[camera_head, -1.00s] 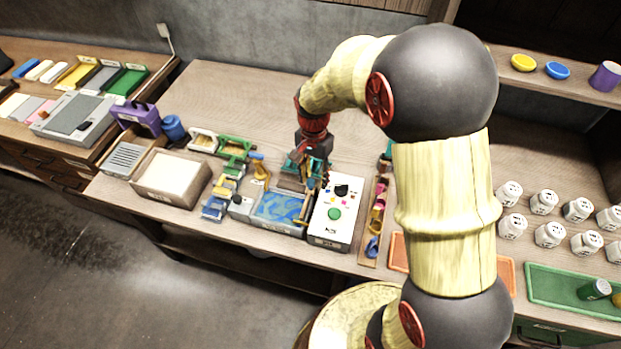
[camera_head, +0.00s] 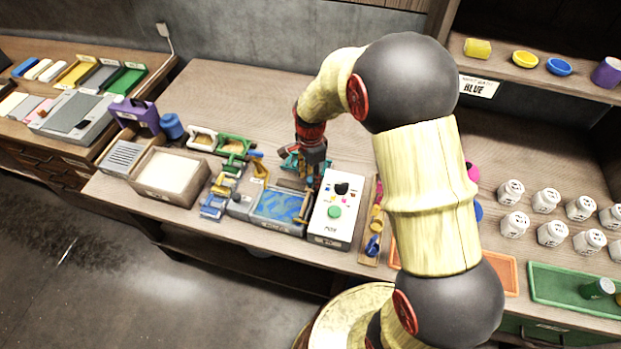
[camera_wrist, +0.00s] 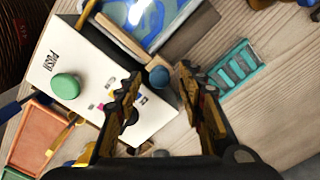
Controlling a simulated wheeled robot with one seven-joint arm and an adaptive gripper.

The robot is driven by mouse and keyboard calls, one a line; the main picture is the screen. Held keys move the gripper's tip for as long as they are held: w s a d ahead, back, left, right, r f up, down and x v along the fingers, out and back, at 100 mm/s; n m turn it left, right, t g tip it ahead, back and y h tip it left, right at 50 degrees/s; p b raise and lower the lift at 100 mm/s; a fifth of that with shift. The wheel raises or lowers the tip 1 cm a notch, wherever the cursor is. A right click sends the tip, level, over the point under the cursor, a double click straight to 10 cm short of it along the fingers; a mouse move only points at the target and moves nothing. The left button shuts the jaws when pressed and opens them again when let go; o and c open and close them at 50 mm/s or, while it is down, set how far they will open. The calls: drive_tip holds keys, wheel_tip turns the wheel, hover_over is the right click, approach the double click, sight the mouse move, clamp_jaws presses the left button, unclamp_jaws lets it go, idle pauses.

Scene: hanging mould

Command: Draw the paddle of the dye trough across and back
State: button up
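The dye trough (camera_head: 279,206) holds blue marbled liquid and stands near the front of the bench. In the wrist view its liquid (camera_wrist: 146,18) shows at the top. A wooden bar, apparently the paddle (camera_wrist: 119,40), lies along the trough's near side in that view, with a round blue knob (camera_wrist: 158,77) at its end. My gripper (camera_wrist: 160,80) is open, one finger on each side of the knob in the picture. I cannot tell whether it touches the knob. In the head view my gripper (camera_head: 312,182) is over the trough's right end, and the paddle is partly hidden.
A white box (camera_head: 332,222) with a green button stands close to the trough's right. A teal slotted piece (camera_wrist: 232,68) lies near the gripper. Small tools (camera_head: 222,192) and a pale tray (camera_head: 170,177) stand left. Bare bench (camera_head: 245,95) is behind.

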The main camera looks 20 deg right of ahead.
drive_tip(key=shift+f, duration=0.35)
drive_tip(key=shift+c, duration=0.3)
clamp_jaws()
idle(0.5)
